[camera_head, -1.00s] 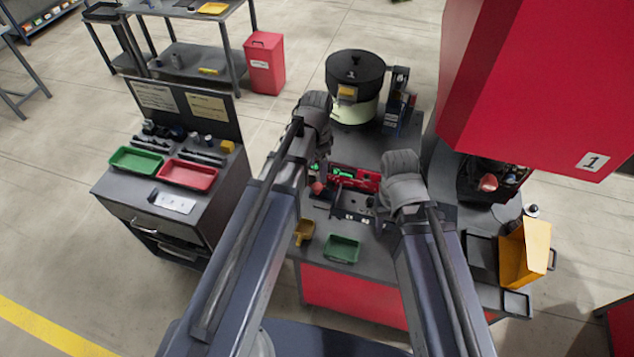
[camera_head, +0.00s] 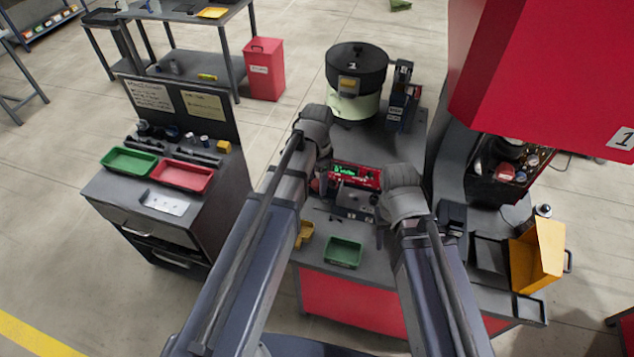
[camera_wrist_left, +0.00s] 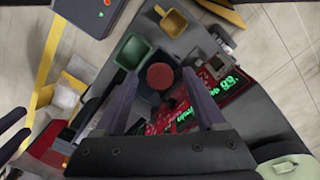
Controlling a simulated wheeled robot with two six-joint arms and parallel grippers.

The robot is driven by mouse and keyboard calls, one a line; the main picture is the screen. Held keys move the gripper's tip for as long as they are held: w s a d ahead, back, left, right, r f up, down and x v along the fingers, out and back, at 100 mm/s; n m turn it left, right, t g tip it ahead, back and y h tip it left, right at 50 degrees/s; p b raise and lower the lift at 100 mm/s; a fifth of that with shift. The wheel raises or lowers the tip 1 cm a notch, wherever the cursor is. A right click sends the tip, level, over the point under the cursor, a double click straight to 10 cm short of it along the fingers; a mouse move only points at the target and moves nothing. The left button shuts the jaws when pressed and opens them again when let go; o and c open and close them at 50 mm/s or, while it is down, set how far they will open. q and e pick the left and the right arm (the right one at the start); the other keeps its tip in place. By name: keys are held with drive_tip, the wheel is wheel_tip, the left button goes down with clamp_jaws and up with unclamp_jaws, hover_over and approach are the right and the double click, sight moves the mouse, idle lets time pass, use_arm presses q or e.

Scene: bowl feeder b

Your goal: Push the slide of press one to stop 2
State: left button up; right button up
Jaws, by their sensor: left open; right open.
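A round red knob (camera_wrist_left: 160,76) shows between the open fingers of my left gripper (camera_wrist_left: 158,82) in the left wrist view. I cannot tell whether the fingers touch it or whether it belongs to the slide. In the head view my left gripper hangs beside the red control box (camera_head: 368,178) with a green display, its fingers mostly hidden by my arm. Press one (camera_head: 540,70) is the red housing marked 1 at the right. Its slide and stop marks cannot be made out.
A bowl feeder (camera_head: 355,85) stands behind the control box. A green tray (camera_head: 344,252) and a yellow scoop (camera_head: 305,233) lie at the bench front. A yellow bin (camera_head: 537,262) stands at the right. A side cabinet (camera_head: 205,215) with trays is at the left.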

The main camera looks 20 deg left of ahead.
use_arm(q)
clamp_jaws()
idle(0.5)
idle(0.8)
